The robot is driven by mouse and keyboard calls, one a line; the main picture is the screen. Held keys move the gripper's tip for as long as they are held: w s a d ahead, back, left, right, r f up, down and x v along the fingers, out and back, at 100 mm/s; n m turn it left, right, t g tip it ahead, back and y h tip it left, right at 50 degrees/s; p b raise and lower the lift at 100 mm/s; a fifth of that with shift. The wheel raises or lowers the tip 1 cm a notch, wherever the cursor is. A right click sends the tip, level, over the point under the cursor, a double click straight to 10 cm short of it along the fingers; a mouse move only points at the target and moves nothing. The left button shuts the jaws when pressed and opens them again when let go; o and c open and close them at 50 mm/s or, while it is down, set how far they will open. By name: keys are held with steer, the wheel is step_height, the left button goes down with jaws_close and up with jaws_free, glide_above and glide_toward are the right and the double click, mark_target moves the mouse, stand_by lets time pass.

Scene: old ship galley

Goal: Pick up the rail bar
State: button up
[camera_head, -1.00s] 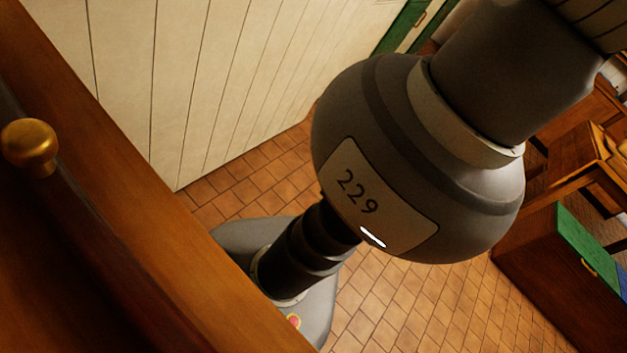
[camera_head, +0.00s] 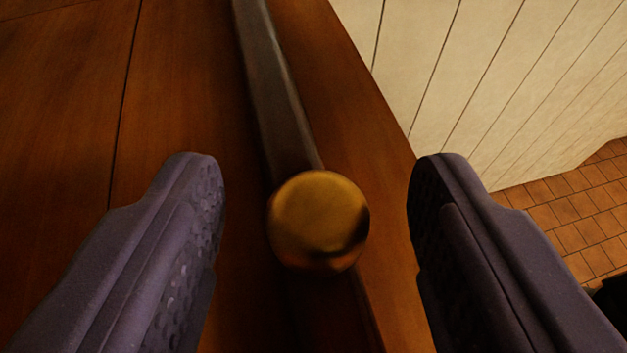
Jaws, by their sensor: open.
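The rail bar (camera_head: 268,80) is a dull grey metal bar. It runs from the top of the view down to a round brass knob (camera_head: 319,221) at its near end. It lies along the wooden top, close to the edge. My gripper (camera_head: 315,200) is open, with one dark purple finger on each side of the knob. Neither finger appears to touch the knob or the bar. The part of the bar behind the knob is hidden.
The brown wooden surface (camera_head: 70,90) fills the left, with a raised wooden edge strip (camera_head: 350,90) right of the bar. A cream plank wall (camera_head: 500,70) stands beyond the edge. Tiled floor (camera_head: 585,215) shows far below at the right.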

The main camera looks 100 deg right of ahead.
steer(key=shift+x, duration=0.9)
steer(key=c, duration=1)
